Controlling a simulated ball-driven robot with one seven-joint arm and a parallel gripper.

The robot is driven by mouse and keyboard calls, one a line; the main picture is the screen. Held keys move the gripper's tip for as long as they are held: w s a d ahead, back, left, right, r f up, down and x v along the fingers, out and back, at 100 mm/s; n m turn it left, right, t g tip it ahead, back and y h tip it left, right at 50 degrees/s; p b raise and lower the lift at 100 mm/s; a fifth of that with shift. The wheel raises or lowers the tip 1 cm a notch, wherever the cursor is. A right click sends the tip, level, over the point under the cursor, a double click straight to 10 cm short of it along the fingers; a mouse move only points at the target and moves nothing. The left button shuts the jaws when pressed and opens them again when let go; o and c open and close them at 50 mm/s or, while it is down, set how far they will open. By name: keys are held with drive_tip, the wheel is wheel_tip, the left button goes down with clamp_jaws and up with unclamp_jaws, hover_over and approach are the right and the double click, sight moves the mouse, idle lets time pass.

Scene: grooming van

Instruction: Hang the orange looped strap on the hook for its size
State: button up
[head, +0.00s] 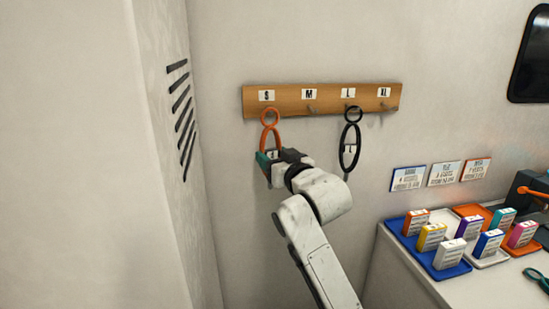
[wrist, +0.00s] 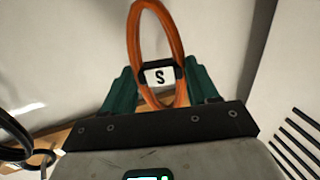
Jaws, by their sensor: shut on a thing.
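The orange looped strap (head: 276,134) is upright, with a small ring on top and a bigger loop below. Its tag reads S in the wrist view (wrist: 159,77). My gripper (head: 271,160) is shut on the strap at its tag, with a teal finger on each side. The small ring is in front of the wooden hook board (head: 285,98), just below the label S (head: 266,96). The hook under S is hidden, so I cannot tell whether the ring is around it or only in front. Labels M, L and XL follow to the right.
A black looped strap (head: 357,145) tagged L hangs under label L, close to the right of my gripper. The pegs under M (head: 311,109) and XL (head: 385,106) look bare. A white counter (head: 407,262) with trays and small boxes stands at right. A vented wall panel is at left.

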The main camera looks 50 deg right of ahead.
drive_tip(key=o, duration=1.2)
drive_tip(key=b+v, duration=0.2)
drive_tip(key=v, duration=0.9)
drive_tip(key=shift+w, duration=0.1)
drive_tip(key=s+a+f+g+y, duration=0.2)
drive_tip(key=s+a+f+g, duration=0.15)
drive_tip(key=f, duration=0.55)
drive_tip(key=s+a+f+n+g+y, duration=0.15)
drive_tip(key=a+f, duration=0.35)
drive_tip(key=f, duration=0.5)
drive_tip(key=s+a+f+g+y, duration=0.1)
drive_tip(key=s+a+f+g, duration=0.25)
drive_tip(key=f, duration=0.55)
drive_tip(key=s+a+f+n+g, duration=0.1)
drive_tip(key=s+a+f+g, duration=0.1)
drive_tip(key=s+f, duration=0.4)
drive_tip(key=s+a+f+n+g+y, duration=0.1)
drive_tip(key=s+f+g, duration=0.4)
drive_tip(key=s, duration=0.7)
drive_tip(key=shift+s+a+f, duration=0.2)
drive_tip(key=shift+a+f, duration=0.3)
drive_tip(key=shift+f, duration=0.45)
drive_tip(key=shift+g, duration=0.25)
